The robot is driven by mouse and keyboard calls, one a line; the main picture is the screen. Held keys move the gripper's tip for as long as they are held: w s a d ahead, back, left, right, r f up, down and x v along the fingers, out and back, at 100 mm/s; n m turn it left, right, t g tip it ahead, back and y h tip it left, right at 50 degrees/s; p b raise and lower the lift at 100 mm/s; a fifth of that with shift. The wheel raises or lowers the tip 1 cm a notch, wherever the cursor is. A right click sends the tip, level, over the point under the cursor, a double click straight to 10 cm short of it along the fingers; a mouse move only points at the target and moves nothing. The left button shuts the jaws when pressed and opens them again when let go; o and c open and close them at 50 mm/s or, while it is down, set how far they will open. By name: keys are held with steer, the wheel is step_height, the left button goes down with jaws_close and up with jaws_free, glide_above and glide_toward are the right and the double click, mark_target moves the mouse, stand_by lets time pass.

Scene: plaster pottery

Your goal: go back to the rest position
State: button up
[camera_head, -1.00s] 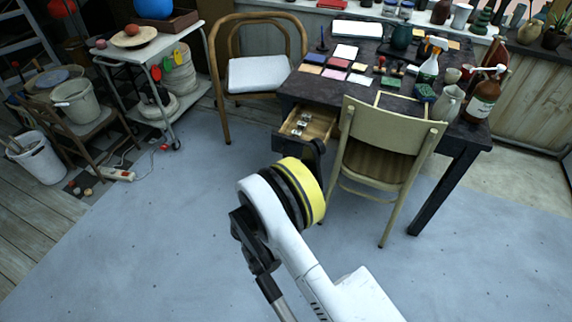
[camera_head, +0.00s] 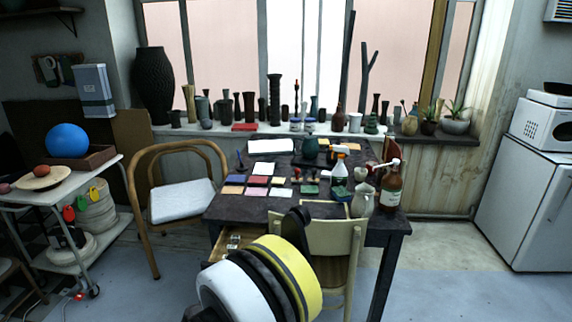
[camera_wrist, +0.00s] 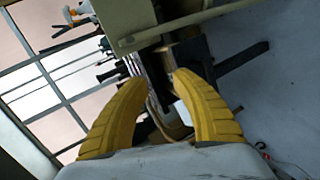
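My gripper (camera_wrist: 158,82) shows in the wrist view as two yellow fingers with a gap between their tips. It is open, and I see nothing held between them. Beyond the fingers are the tilted view of the pale chair, the table parts and the window. In the head view my white and yellow arm rises from the bottom centre in front of the dark table (camera_head: 222,208). The fingers are hidden there behind the arm.
A cream chair (camera_head: 335,240) stands close by at the table's front. An open drawer (camera_head: 232,241) is left of my arm. A wooden armchair (camera_head: 182,200) and a trolley (camera_head: 98,178) stand left, a white fridge (camera_head: 530,190) right. Floor is clear at front right.

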steer(key=s+d+r+m+g, duration=0.2)
steer(key=s+d+r+m, duration=0.1)
steer(key=d+r, duration=0.65)
steer(key=s+d+r+m+g, duration=0.25)
steer(key=d+r, duration=0.45)
steer(key=d, duration=0.6)
steer(key=s+d+r+m+g+y, duration=0.1)
steer(key=s+d+m, duration=0.3)
steer(key=s, duration=0.7)
steer(key=s+d+r+m+y, duration=0.1)
steer(key=s+d+m, duration=0.3)
steer(key=s+d, duration=0.4)
steer(key=s+r, duration=0.1)
steer(key=s, duration=0.3)
steer(key=shift+s+m+g, duration=0.25)
steer(key=shift+m+g, duration=0.1)
